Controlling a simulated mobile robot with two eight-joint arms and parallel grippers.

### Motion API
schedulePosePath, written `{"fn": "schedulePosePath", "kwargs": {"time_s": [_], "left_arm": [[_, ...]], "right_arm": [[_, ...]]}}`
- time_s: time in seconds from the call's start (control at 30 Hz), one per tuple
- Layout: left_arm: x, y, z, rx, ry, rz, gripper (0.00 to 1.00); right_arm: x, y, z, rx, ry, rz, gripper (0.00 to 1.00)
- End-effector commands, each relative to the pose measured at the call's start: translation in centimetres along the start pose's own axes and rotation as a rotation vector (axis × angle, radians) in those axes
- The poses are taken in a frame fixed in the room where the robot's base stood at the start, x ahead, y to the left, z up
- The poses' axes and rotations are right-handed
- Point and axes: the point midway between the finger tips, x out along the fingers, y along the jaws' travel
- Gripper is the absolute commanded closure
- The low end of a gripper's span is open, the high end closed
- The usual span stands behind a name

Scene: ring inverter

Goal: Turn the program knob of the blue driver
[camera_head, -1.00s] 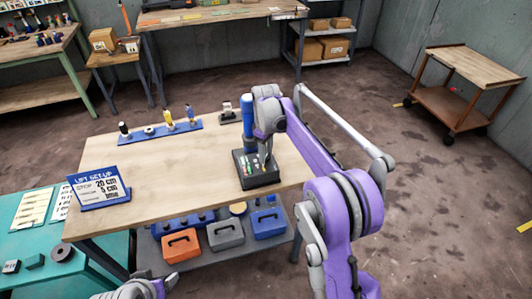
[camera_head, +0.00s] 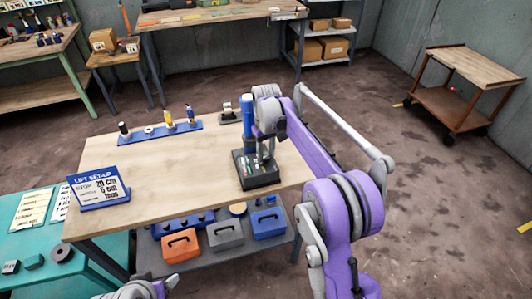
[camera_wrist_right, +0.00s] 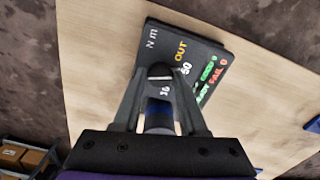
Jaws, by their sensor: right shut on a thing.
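The blue driver (camera_head: 247,112) stands upright at a black box (camera_head: 258,182) near the table's right front edge. My right gripper (camera_head: 264,160) points down over the box, just right of the driver. In the right wrist view its fingertips (camera_wrist_right: 160,75) are shut on a round dark knob (camera_wrist_right: 160,71) with a light line across it, which I take as the program knob. A blue and grey part (camera_wrist_right: 158,118), likely the driver, shows between the fingers. The box face (camera_wrist_right: 190,50) carries numbers and READY, GOOD and FAIL labels. Part of my left arm shows at the lower left edge.
A blue rack (camera_head: 160,134) with several upright tools stands at the table's back left. A small stand (camera_head: 228,117) is behind the driver. A LIFT SET-UP sign (camera_head: 98,190) is at the front left. The wooden table's middle (camera_head: 185,165) is clear.

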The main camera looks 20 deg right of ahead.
Motion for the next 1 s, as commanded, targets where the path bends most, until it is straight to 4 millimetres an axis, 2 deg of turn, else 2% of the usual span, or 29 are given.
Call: {"fn": "schedulePosePath", "kwargs": {"time_s": [0.27,0.3,0.47,0.8,0.87,1.0], "left_arm": [[0.0,0.0,0.0,0.000,0.000,0.000,0.23],[0.0,0.0,0.0,0.000,0.000,0.000,0.23],[0.0,0.0,0.0,0.000,0.000,0.000,0.23],[0.0,0.0,0.0,0.000,0.000,0.000,0.23],[-0.1,0.0,-0.1,0.000,0.001,0.000,0.23],[-0.2,0.0,-0.3,0.000,0.003,0.000,0.23]], "right_arm": [[-0.1,0.0,0.0,0.000,0.001,0.000,1.00],[-0.1,0.0,0.0,0.000,0.001,0.000,0.57],[0.0,0.0,0.0,-0.001,0.001,0.000,0.29],[-0.3,0.0,0.0,-0.001,0.000,0.000,0.29],[-0.9,0.0,0.0,-0.001,0.000,0.000,0.29],[-3.3,0.0,0.0,-0.001,0.001,0.000,0.29]]}}
